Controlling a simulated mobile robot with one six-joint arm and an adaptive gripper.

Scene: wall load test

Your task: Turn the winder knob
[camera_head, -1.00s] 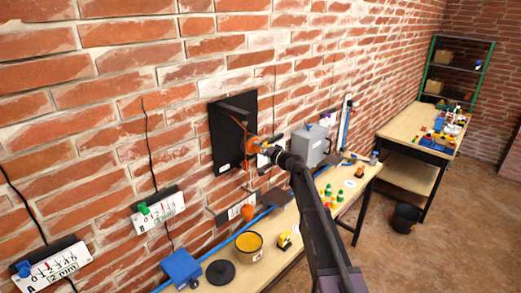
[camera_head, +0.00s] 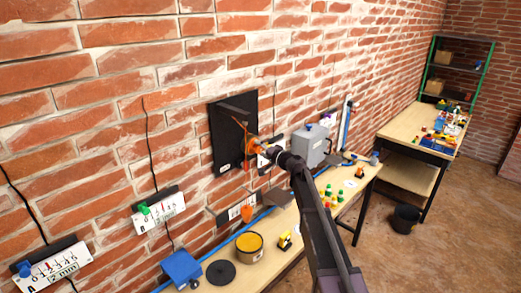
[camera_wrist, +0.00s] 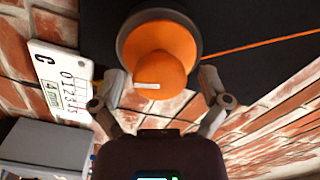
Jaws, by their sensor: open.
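The winder knob is orange with a white mark on its face, and it fills the top middle of the wrist view (camera_wrist: 165,55). It sits on a dark round base on a black wall panel (camera_head: 223,150). In the head view, the orange knob (camera_head: 252,147) is partly hidden by my gripper (camera_head: 266,151). In the wrist view, my gripper (camera_wrist: 160,84) is open, with one finger on each side of the knob's near end. I cannot tell whether either finger touches it. An orange cord (camera_wrist: 262,45) runs right from the knob.
A grey box (camera_head: 311,146) is on the wall just right of my gripper. Below are a bench with a yellow-rimmed tub (camera_head: 249,246), a blue box (camera_head: 181,268) and several small weights. White scale plates (camera_head: 160,211) hang at left. An orange bob (camera_head: 247,213) hangs below the panel.

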